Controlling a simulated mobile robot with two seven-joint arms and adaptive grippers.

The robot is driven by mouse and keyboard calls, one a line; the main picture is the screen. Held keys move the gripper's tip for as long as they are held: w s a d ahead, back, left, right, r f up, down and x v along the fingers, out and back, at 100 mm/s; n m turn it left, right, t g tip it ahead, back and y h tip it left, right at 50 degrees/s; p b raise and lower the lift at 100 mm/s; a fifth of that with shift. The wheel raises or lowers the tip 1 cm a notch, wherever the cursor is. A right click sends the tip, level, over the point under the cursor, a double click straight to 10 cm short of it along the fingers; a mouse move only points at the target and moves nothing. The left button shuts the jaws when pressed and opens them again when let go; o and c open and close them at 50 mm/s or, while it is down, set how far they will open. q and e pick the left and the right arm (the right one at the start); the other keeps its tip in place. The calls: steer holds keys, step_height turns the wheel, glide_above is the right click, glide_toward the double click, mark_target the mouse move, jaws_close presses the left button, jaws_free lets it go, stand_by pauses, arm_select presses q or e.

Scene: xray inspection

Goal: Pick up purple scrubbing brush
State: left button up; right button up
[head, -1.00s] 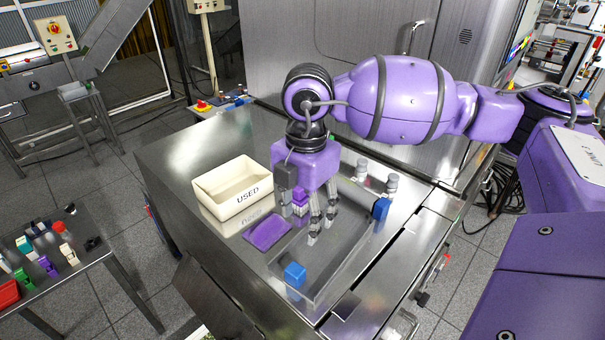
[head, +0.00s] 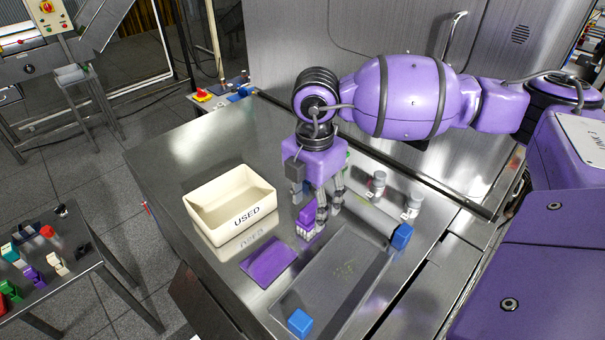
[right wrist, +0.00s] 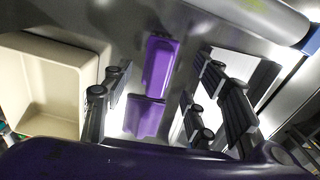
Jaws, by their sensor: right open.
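The purple scrubbing brush (head: 307,216) stands on the steel table, to the right of the cream bin, with pale bristles low on its side. My right gripper (head: 318,208) is just above and behind it, open, with its fingers pointing down and partly overlapping the brush in the head view. In the right wrist view two purple shapes show between the spread fingers (right wrist: 160,100). The upper one (right wrist: 158,64) looks like the brush. I cannot tell whether the lower one is part of it, a reflection or the pad. My left gripper is not in view.
The cream bin marked USED (head: 205,214) stands to the left. A flat purple pad (head: 268,263) lies in front of the brush. Blue blocks (head: 299,322) (head: 402,236) and small metal cylinders (head: 377,182) are nearby. A side table (head: 75,292) holds several small coloured items.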

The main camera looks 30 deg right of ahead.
mark_target(313, 205)
steer(key=shift+w+d+f, duration=0.1)
steer(key=shift+f, duration=1.4)
steer(key=c, duration=1.2)
steer(key=shift+c, duration=0.2)
steer(key=shift+r, duration=0.1)
steer(key=shift+r, duration=0.5)
step_height(313, 205, up, 2)
steer(key=shift+r, duration=0.2)
steer(key=s+d+r, duration=0.4)
steer(key=s+r, duration=0.5)
steer(key=s, duration=0.4)
steer(key=shift+s+r, duration=0.15)
steer(key=shift+r, duration=0.15)
